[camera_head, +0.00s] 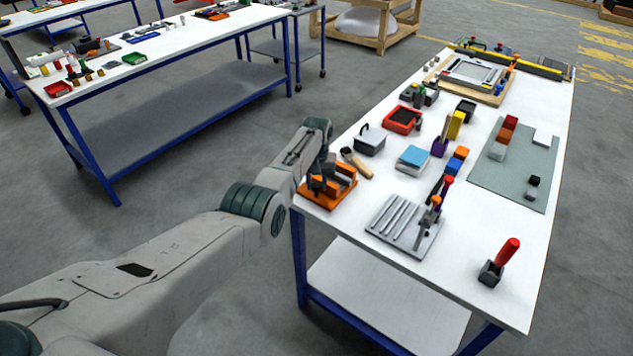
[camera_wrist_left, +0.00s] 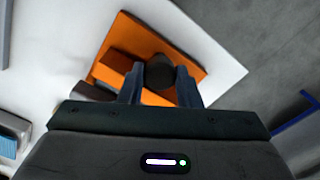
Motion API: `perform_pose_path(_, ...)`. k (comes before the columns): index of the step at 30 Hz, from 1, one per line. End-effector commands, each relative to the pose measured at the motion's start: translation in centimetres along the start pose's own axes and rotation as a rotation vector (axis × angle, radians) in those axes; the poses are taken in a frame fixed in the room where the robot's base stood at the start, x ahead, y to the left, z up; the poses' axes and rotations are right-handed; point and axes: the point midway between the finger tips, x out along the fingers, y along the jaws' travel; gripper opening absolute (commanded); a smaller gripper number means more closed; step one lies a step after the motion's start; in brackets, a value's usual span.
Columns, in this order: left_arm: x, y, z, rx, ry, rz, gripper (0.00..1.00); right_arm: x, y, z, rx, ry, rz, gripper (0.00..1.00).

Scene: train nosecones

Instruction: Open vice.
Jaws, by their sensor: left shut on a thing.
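The vice (camera_head: 330,188) is orange with dark parts and stands at the near left corner of the white table. In the left wrist view the vice's orange body (camera_wrist_left: 122,42) lies just beyond my fingers, with a round dark knob (camera_wrist_left: 160,73) on it. My left gripper (camera_head: 318,172) is at the vice; in the left wrist view its two fingers (camera_wrist_left: 160,84) are shut on the dark knob, one on each side. The arm and gripper hide part of the vice in the head view. My right gripper does not show.
A wooden-handled tool (camera_head: 357,163) and a grey box (camera_head: 370,140) stand close behind the vice. The table edge (camera_head: 298,206) is near the vice.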

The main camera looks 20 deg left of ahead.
Motion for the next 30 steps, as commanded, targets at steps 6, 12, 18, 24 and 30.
perform_pose_path(6,-0.01,-0.01,-0.01,-0.141,0.000,0.000,0.08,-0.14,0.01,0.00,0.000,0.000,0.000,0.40)
perform_pose_path(12,-0.05,-0.03,-0.06,-0.214,0.002,0.000,0.08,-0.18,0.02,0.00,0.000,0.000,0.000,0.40)
perform_pose_path(18,-0.12,-0.06,-0.14,-0.219,0.004,0.000,0.08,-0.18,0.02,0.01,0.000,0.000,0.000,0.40)
perform_pose_path(24,-0.21,-0.08,-0.21,-0.218,0.006,0.001,0.08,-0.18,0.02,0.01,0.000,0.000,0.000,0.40)
perform_pose_path(30,-0.29,-0.10,-0.28,-0.218,0.009,0.001,0.08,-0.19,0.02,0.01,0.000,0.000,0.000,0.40)
